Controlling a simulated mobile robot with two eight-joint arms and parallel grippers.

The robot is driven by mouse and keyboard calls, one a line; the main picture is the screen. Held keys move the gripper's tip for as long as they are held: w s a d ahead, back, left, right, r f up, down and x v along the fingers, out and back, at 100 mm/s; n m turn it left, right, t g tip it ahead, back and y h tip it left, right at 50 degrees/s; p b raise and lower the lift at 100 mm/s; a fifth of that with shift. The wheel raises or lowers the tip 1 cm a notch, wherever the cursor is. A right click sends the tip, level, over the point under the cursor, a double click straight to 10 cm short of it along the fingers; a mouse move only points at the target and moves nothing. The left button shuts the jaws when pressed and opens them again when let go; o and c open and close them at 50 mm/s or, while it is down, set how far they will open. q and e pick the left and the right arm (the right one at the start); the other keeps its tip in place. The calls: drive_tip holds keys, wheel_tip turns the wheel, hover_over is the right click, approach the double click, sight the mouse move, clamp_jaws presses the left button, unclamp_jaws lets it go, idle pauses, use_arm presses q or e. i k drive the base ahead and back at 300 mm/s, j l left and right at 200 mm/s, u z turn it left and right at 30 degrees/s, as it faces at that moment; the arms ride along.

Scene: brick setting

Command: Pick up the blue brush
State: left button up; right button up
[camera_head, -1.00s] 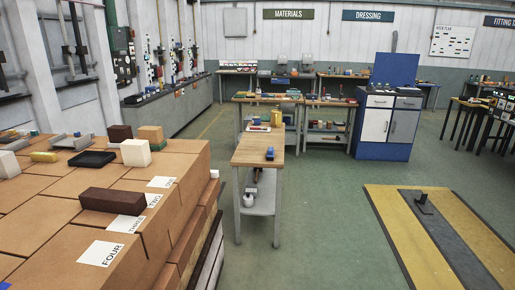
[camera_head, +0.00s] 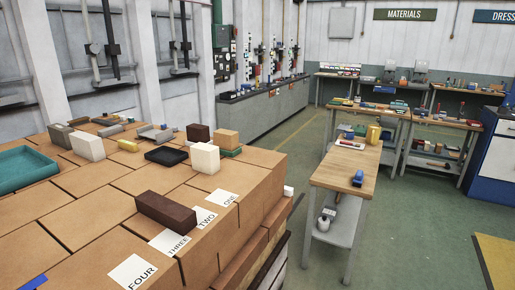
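No gripper of mine is in view. A small blue object (camera_head: 357,178) lies near the front end of a narrow wooden-topped table (camera_head: 341,181), right of centre. It is too small to tell whether it is the blue brush. Another small blue item (camera_head: 348,134) is farther back on the same table. A flat blue piece (camera_head: 34,282) lies at the lower left, on the near edge of the brown block stack, cut by the frame edge. I cannot tell what it is.
The brown block stack (camera_head: 110,207) fills the lower left. It holds a dark brown brick (camera_head: 166,211), white blocks (camera_head: 205,158), a black tray (camera_head: 166,156) and a teal tray (camera_head: 22,165). Green floor (camera_head: 415,215) is clear right of the narrow table. Workbenches stand behind.

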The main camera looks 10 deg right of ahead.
sight(359, 176)
drive_tip(key=i+l+u, duration=0.1)
drive_tip(key=i+l, duration=0.2)
drive_tip(key=i+l+u, duration=0.1)
drive_tip(key=i+l, duration=0.15)
drive_tip(key=l, duration=0.2)
drive_tip(key=i+l, duration=0.25)
drive_tip(key=i+l+u, duration=0.15)
drive_tip(key=l, duration=0.35)
drive_tip(key=i+l+u, duration=0.1)
drive_tip(key=i+l, duration=0.2)
drive_tip(key=l, duration=0.15)
drive_tip(key=i+l, duration=0.2)
drive_tip(key=l, duration=0.15)
drive_tip(key=i+l, duration=0.2)
drive_tip(key=l, duration=0.15)
drive_tip(key=i+l, duration=0.2)
drive_tip(key=l, duration=0.2)
drive_tip(key=i+l, duration=0.15)
drive_tip(key=l, duration=0.2)
drive_tip(key=i+l, duration=0.2)
drive_tip(key=l, duration=0.15)
